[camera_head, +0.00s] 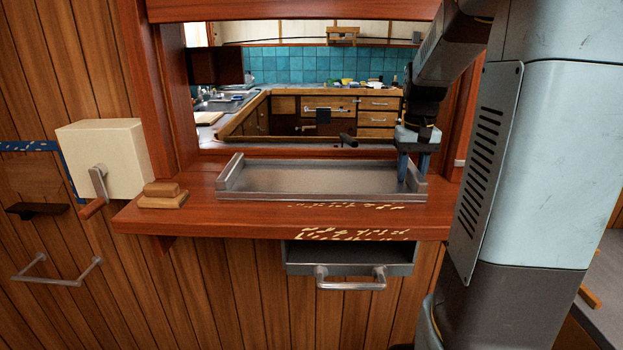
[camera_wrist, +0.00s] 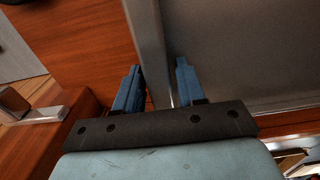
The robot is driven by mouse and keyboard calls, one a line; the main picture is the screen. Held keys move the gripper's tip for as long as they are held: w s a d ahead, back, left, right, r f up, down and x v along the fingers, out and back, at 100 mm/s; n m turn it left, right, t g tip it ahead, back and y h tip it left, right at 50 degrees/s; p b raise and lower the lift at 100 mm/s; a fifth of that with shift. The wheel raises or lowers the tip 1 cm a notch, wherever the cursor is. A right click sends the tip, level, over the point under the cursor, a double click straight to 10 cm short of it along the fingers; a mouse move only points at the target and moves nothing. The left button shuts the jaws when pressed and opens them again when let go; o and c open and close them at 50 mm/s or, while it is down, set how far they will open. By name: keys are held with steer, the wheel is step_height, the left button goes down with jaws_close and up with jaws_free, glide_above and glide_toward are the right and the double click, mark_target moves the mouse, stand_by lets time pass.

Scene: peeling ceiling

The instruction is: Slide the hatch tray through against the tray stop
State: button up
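The hatch tray (camera_head: 300,196) is a shallow grey metal tray with raised end walls, lying on the reddish wooden hatch sill (camera_head: 280,220). My gripper (camera_head: 413,172) points down at the tray's right end. In the wrist view, my gripper (camera_wrist: 157,88) is open, its two blue fingers either side of the tray's end wall (camera_wrist: 148,35). A gap shows beside the wall; I cannot tell whether either finger touches it. No part is clearly recognisable as the tray stop; the sill behind the tray is partly hidden.
A wooden block (camera_head: 163,196) sits on the sill's left end. A cream box (camera_head: 104,155) with a crank is on the wall. A grey drawer (camera_head: 350,257) with a handle hangs below the sill. Hatch posts (camera_head: 158,90) bound the opening; a kitchen lies beyond.

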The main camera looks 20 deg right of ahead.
jaws_close()
steer(key=shift+w+d, duration=0.3)
steer(key=shift+w, duration=0.7)
steer(key=shift+w+d, duration=0.35)
steer(key=shift+w, duration=0.6)
steer(key=shift+w+d, duration=0.3)
steer(key=shift+w, duration=0.7)
steer(key=shift+w+d, duration=0.15)
steer(key=shift+w, duration=0.6)
steer(key=shift+o, duration=2.1)
jaws_free()
